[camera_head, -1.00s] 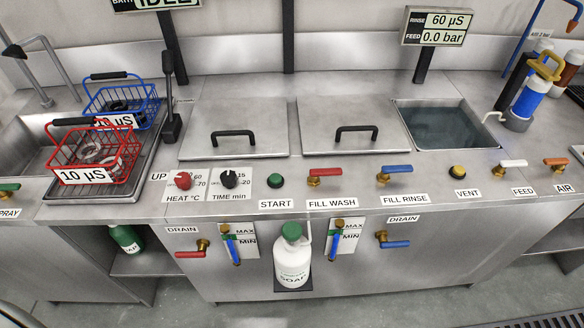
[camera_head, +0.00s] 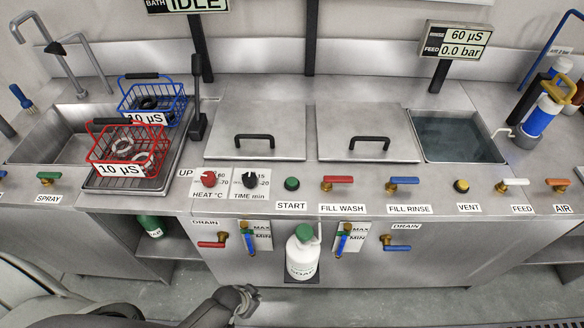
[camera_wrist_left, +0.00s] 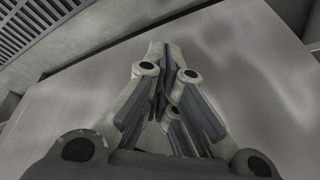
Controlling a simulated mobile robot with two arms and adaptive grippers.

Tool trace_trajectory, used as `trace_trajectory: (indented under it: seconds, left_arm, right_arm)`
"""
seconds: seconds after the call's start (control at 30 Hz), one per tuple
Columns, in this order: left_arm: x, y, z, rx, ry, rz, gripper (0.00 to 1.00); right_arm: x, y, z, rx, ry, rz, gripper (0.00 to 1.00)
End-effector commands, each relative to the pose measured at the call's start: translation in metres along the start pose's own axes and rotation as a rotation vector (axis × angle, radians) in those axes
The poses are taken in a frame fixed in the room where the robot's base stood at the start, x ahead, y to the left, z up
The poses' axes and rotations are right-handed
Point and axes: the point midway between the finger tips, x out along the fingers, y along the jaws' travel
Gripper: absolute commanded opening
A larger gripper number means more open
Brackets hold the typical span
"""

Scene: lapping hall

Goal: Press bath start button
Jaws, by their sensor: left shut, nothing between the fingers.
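The green START button (camera_head: 292,184) sits on the front ledge of the steel bench, above its START label, between the black TIME knob (camera_head: 250,179) and the red FILL WASH handle (camera_head: 338,180). My left gripper (camera_head: 246,291) is low in the head view, below and left of the button, in front of the cabinet and apart from it. In the left wrist view its fingers (camera_wrist_left: 165,75) are together and empty, with a plain grey panel beyond them. The display (camera_head: 188,6) reads IDLE. My right gripper is not in view.
Two closed steel lids (camera_head: 256,146) with black handles lie behind the ledge. A red basket (camera_head: 128,150) and a blue basket (camera_head: 152,101) stand left. A white SOAP bottle (camera_head: 302,258) stands on a small shelf at the cabinet front. An open water tank (camera_head: 455,138) is at right.

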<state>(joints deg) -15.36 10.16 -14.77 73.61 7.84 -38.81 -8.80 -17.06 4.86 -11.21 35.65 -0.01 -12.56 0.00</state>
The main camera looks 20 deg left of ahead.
Motion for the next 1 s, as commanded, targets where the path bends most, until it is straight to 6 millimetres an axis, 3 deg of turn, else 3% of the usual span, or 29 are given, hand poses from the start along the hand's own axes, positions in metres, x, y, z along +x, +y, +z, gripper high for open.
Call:
trace_trajectory:
  seconds: [0.03, 0.2, 0.4, 0.6, 0.7, 1.0]
  left_arm:
    - [-0.036, -0.002, -0.034, 0.026, 0.033, 0.007, 0.00]
    - [-0.121, 0.003, -0.110, 0.113, 0.108, 0.039, 0.00]
    - [-0.196, 0.014, -0.161, 0.201, 0.167, 0.071, 0.00]
    - [-0.256, 0.024, -0.194, 0.280, 0.216, 0.093, 0.00]
    - [-0.276, 0.027, -0.218, 0.372, 0.261, 0.106, 0.00]
    - [-0.274, 0.011, -0.293, 0.692, 0.408, 0.111, 0.00]
  right_arm:
    - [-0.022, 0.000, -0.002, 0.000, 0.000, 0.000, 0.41]
    - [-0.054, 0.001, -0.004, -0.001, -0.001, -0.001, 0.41]
    - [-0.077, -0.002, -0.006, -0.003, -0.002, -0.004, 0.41]
    - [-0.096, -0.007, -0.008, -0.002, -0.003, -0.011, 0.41]
    - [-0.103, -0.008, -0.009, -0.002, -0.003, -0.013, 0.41]
    - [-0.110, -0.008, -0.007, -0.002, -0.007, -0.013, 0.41]
